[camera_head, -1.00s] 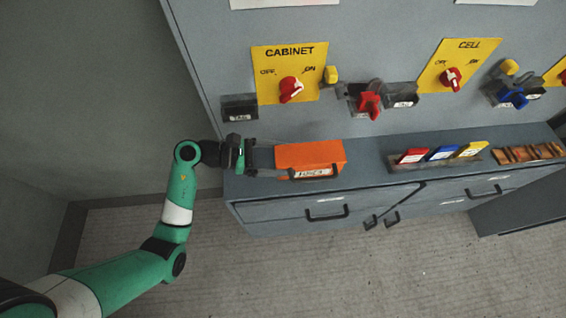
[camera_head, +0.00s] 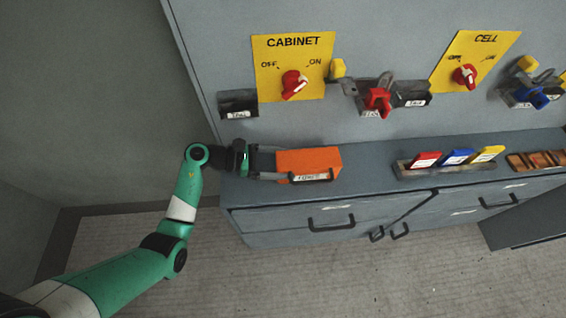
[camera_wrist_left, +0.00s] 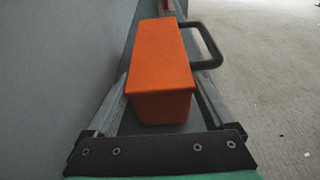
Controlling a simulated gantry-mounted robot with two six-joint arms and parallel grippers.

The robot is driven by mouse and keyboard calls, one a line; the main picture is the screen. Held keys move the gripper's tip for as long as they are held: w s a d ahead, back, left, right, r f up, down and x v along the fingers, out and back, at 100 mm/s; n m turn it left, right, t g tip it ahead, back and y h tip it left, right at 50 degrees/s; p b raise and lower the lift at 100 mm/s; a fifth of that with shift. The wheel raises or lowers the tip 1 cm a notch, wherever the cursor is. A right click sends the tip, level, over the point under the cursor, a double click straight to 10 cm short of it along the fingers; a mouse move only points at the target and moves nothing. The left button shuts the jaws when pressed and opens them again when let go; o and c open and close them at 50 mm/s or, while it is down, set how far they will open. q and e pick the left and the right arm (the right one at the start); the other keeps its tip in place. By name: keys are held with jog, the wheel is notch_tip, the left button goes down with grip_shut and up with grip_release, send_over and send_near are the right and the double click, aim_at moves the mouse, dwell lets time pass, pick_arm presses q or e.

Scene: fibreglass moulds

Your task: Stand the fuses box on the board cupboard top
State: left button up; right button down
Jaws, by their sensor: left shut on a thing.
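The orange fuses box (camera_head: 308,160) has a white label and a dark handle on its front side. In the head view it sits upright at the left end of the grey cupboard top (camera_head: 365,160), seemingly on the surface; any small gap beneath is hidden. My left gripper (camera_head: 275,163) reaches in from the left and is shut on the box. In the left wrist view the orange box (camera_wrist_left: 160,75) lies between the two fingers of the gripper (camera_wrist_left: 165,90), with its handle on the right. My right gripper is not in view.
A holder with red, blue and yellow tags (camera_head: 458,157) stands right of the box, with clear top between. The panel behind carries a yellow CABINET switch plate (camera_head: 292,65), a CELL plate (camera_head: 475,60) and padlocks. Drawer handles (camera_head: 331,220) project from the front.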

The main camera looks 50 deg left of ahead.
pick_arm(q)
jog(key=o, duration=1.5)
jog(key=shift+f, duration=0.1)
jog(key=shift+c, duration=0.2)
jog(key=shift+r, duration=0.3)
jog(key=p+v, duration=0.4)
jog(key=v, duration=0.8)
jog(key=shift+f, duration=0.1)
